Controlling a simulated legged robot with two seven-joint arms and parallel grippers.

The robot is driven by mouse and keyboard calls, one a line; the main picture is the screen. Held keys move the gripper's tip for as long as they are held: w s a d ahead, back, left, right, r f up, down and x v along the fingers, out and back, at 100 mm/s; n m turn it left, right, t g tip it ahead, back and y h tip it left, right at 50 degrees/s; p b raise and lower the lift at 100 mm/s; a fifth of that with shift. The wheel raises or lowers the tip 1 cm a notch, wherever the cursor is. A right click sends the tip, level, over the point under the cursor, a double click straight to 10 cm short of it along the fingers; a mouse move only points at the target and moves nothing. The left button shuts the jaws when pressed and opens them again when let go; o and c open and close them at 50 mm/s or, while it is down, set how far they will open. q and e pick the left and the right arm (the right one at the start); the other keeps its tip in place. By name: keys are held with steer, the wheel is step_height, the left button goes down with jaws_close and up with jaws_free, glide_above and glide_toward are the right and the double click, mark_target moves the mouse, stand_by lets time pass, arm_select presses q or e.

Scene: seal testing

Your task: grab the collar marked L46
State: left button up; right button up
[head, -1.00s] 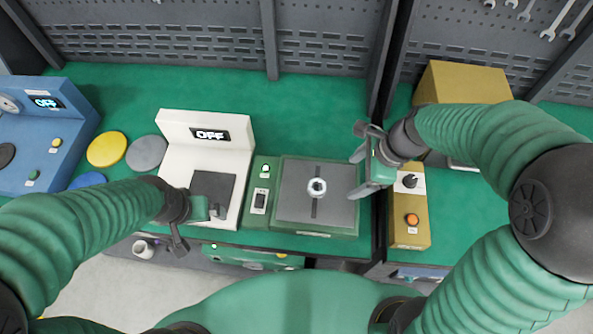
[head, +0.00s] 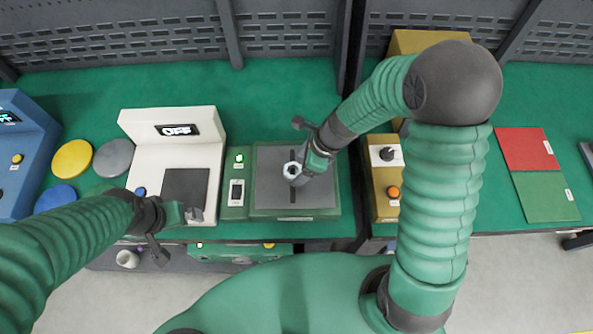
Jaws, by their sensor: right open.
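A small pale metal ring-shaped collar (head: 291,170) sits on the dark grey plate of the green test machine (head: 265,205). No marking can be read on it, so I cannot tell whether it is L46. My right gripper (head: 298,152) is open above the plate, right beside the collar, with one finger close to it and partly over its right side. I cannot tell whether they touch. My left gripper (head: 178,236) hangs by the front edge of the white device (head: 140,150), apart from the collar, with its fingers spread and nothing between them.
The white device reads OFF and stands left of the machine. A yellow control box (head: 385,205) stands to the right. Yellow (head: 72,159), grey (head: 113,158) and blue (head: 55,199) discs lie at left. Red (head: 527,149) and green (head: 547,197) mats lie at right. A white cup-like object (head: 127,259) sits below the bench.

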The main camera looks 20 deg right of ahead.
steer(key=shift+w+a+f, duration=0.15)
steer(key=shift+a+f, duration=0.25)
steer(key=shift+f, duration=0.15)
steer(key=shift+w+a, duration=0.1)
steer(key=shift+a, duration=0.55)
steer(key=shift+c, duration=0.3)
steer(key=shift+r, duration=0.1)
steer(key=shift+c, duration=1.2)
steer(key=shift+d, duration=0.1)
steer(key=shift+c, duration=1.3)
steer(key=shift+d, duration=0.45)
steer(key=c, duration=0.7)
steer(key=shift+a, duration=0.15)
jaws_close()
arm_select(q)
steer(key=shift+a+f, duration=0.25)
steer(key=shift+a, duration=0.35)
arm_select(e)
steer(key=shift+a, duration=0.15)
